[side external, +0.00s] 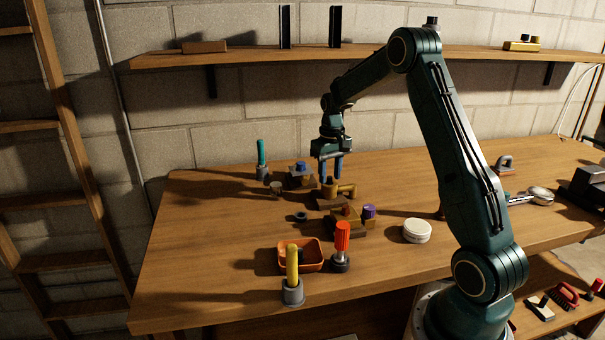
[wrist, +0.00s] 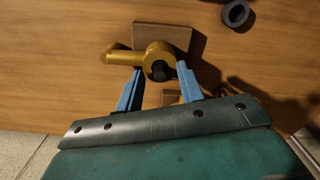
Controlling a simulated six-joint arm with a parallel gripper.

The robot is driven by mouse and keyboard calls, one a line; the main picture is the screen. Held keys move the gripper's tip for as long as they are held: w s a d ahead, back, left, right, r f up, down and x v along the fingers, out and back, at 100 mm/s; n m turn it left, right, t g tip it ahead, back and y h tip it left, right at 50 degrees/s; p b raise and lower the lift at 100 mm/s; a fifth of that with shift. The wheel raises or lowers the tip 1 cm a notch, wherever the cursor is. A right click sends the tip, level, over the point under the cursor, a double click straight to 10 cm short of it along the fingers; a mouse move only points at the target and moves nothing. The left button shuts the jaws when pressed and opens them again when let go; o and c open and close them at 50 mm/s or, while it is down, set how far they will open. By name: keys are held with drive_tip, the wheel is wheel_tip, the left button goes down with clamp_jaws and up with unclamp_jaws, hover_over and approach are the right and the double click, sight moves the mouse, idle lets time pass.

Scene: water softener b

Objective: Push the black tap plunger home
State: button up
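The brass tap (side external: 345,190) sits on a brown block near the middle of the bench. In the wrist view the tap (wrist: 118,58) has a round body with an arm pointing left. The black tap plunger (wrist: 159,71) shows as a dark stub at the centre of the body. My gripper (side external: 330,178) points down just over the tap, its blue fingers apart. In the wrist view my gripper (wrist: 160,70) has one fingertip on each side of the plunger, with a gap between. I cannot tell if the fingers touch the tap, or how far the plunger stands out.
A black ring (wrist: 236,13) lies near the tap. The bench's left part is clear.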

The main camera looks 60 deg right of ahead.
drive_tip(key=shift+r, duration=0.15)
wheel_tip(320, 180, up, 14)
drive_tip(key=shift+f, duration=0.25)
idle(0.7)
drive_tip(key=s+a+r+n+t, duration=0.1)
drive_tip(key=s+a+r, duration=0.3)
drive_tip(key=a, duration=0.5)
drive_tip(key=s+a+r+n+t, duration=0.15)
drive_tip(key=s+a+r, duration=0.3)
drive_tip(key=a, duration=0.45)
drive_tip(key=s+a+f+n+t, duration=0.1)
drive_tip(key=s+a+f, duration=0.2)
drive_tip(key=s+a, duration=0.2)
drive_tip(key=s+a+f+n+t, duration=0.2)
drive_tip(key=s+a, duration=0.3)
drive_tip(key=s, duration=0.5)
drive_tip(key=shift+s+a+f, duration=0.25)
drive_tip(key=shift+a+f, duration=0.15)
drive_tip(key=shift+f, duration=0.05)
